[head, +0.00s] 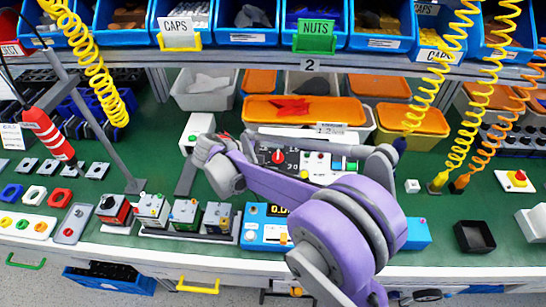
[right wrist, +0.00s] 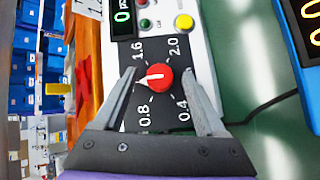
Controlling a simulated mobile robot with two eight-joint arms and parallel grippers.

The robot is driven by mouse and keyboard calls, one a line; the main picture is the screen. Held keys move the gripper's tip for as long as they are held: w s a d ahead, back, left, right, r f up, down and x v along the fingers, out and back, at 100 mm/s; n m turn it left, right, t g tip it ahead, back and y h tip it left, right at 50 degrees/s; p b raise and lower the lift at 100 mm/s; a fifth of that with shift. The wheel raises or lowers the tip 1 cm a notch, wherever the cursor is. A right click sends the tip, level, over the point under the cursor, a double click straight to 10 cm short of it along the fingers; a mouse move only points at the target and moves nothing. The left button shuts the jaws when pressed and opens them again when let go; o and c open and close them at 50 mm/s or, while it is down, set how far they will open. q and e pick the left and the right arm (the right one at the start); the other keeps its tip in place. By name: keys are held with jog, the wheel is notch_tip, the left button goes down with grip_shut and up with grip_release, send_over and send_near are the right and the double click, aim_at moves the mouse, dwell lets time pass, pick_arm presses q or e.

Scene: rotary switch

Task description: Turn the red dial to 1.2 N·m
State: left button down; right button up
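The red dial (head: 277,156) sits on a black scale panel in the middle of the bench. In the right wrist view the dial (right wrist: 160,78) has a white pointer aimed to the picture's left, between the 0.8 and 1.6 marks. The 1.2 mark is hidden behind a finger. My right gripper (right wrist: 158,74) is open, with one finger on each side of the dial and a gap to it on both sides. In the head view its fingers are hard to make out. A digital display (right wrist: 122,16) is partly cut off. My left gripper is not in view.
Green and yellow buttons (right wrist: 184,22) sit beside the dial panel. An orange-lidded bin (head: 300,110) stands just behind it. Several switch boxes (head: 185,213) stand to the left, and a blue device (head: 262,228) with a display is in front. Coiled yellow cords hang at both sides.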

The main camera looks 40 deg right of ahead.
jog(key=shift+a, duration=0.1)
jog(key=v, duration=1)
jog(key=shift+a+r+p, duration=0.25)
jog(key=shift+p, duration=0.15)
jog(key=s+a+f+m+t+y+p, duration=0.1)
jog(key=s+a+m+t+y+p, duration=0.1)
jog(key=s, duration=0.7)
jog(key=s+a+m+t+y+p, duration=0.2)
jog(key=s+a+t+y+p, duration=0.2)
jog(key=s+y, duration=0.4)
jog(key=shift+s+a+f+y+p, duration=0.3)
jog(key=shift+s+a+f+p, duration=0.1)
jog(key=shift+s+a+p, duration=0.5)
